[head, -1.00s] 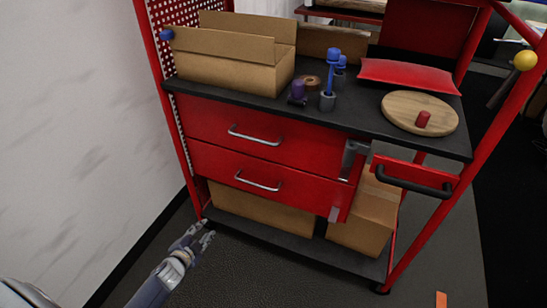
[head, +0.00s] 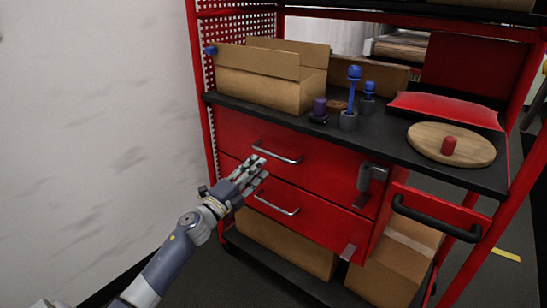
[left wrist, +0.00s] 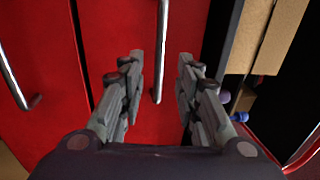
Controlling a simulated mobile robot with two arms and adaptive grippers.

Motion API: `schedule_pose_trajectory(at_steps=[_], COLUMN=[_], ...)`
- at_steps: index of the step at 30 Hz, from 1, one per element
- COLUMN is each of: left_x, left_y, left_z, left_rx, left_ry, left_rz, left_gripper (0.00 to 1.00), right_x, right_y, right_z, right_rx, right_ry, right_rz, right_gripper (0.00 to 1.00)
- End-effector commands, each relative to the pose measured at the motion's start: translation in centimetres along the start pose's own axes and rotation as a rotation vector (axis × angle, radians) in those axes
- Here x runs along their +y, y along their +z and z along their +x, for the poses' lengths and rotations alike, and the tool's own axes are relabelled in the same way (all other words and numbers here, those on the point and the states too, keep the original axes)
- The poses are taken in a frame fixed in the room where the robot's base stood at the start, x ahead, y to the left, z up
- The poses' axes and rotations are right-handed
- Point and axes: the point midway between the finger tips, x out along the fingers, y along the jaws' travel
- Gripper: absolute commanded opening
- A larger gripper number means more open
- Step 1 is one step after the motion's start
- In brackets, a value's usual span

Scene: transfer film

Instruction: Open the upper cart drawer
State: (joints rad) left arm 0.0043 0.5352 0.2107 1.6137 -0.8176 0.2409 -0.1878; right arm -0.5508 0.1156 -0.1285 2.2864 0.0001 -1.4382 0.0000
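The red cart's upper drawer (head: 310,168) is shut, with a silver bar handle (head: 278,153) across its front. My left gripper (head: 256,172) is in front of the drawers, close to the left end of that handle. In the left wrist view my gripper (left wrist: 161,75) is open, and the upper handle (left wrist: 162,45) shows between its two fingers; I cannot tell if they touch it. The lower drawer (head: 315,222) is also shut, with its own handle (head: 277,204) below my gripper. My right gripper is not in view.
The black cart top (head: 395,140) holds an open cardboard box (head: 265,88), blue and purple pieces, a red cushion-like item (head: 445,108) and a round wooden board (head: 470,150). A black push handle (head: 435,220) juts out at right. A white wall (head: 90,130) stands at left.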

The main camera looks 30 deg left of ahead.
Motion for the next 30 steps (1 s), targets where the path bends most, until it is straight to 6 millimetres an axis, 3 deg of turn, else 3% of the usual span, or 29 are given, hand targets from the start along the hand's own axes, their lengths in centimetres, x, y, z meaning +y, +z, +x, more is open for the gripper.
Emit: schedule_pose_trajectory(at_steps=[9,15,30], left_x=[0.0,0.1,0.1], left_y=[0.1,0.0,0.0], left_z=[4.9,7.0,7.9], left_rx=[-0.002,-0.001,-0.001], left_ry=[-0.002,0.0,0.001], left_rz=[-0.003,-0.003,-0.003], left_gripper=[0.31,0.31,0.29], right_x=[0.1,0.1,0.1], right_y=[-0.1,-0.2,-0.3], right_z=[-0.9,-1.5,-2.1], right_rx=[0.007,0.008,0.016], right_ry=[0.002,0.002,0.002], right_rz=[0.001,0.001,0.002], right_gripper=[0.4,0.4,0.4])
